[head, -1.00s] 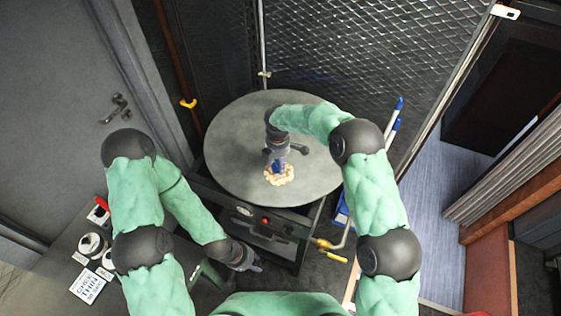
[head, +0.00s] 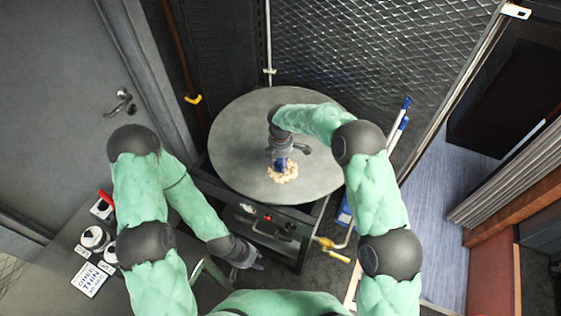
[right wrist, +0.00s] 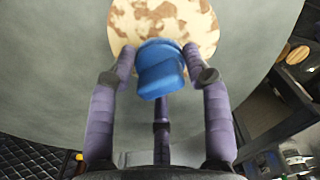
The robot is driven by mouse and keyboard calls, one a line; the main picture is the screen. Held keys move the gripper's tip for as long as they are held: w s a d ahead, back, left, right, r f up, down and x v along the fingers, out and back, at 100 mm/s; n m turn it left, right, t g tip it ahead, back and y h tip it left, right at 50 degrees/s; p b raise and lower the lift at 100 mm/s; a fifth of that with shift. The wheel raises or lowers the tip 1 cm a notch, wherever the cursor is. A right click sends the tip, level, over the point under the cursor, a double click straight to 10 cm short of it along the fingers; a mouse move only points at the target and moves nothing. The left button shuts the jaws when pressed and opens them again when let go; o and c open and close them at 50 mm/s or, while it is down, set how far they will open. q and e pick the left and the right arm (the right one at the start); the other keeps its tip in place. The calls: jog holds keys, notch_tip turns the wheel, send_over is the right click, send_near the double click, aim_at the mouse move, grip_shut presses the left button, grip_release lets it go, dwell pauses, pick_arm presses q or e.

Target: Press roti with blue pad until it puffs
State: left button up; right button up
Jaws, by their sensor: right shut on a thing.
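The roti (head: 285,175), pale with brown patches, lies on the large round grey griddle (head: 237,140) near its front edge. It also shows at the top of the right wrist view (right wrist: 140,22). My right gripper (head: 281,160) points down over the roti and is shut on the blue pad (right wrist: 162,75). The pad overlaps the roti's near edge in the right wrist view; I cannot tell how firmly it touches. My left gripper (head: 252,264) is low in front of the griddle, away from the roti, and its finger opening is unclear.
A dark stove body with a red knob (head: 267,217) stands under the griddle. A yellow-handled gas valve (head: 338,256) is at its right. A side table at lower left holds a white container (head: 94,238) and a printed card (head: 89,281). Mesh walls stand behind.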

jog(key=shift+f+b, duration=0.3)
jog(key=shift+f, duration=0.2)
dwell(0.9)
jog(key=shift+r, duration=0.1)
jog(key=shift+r+p, duration=2.05)
jog(key=shift+r, duration=1.4)
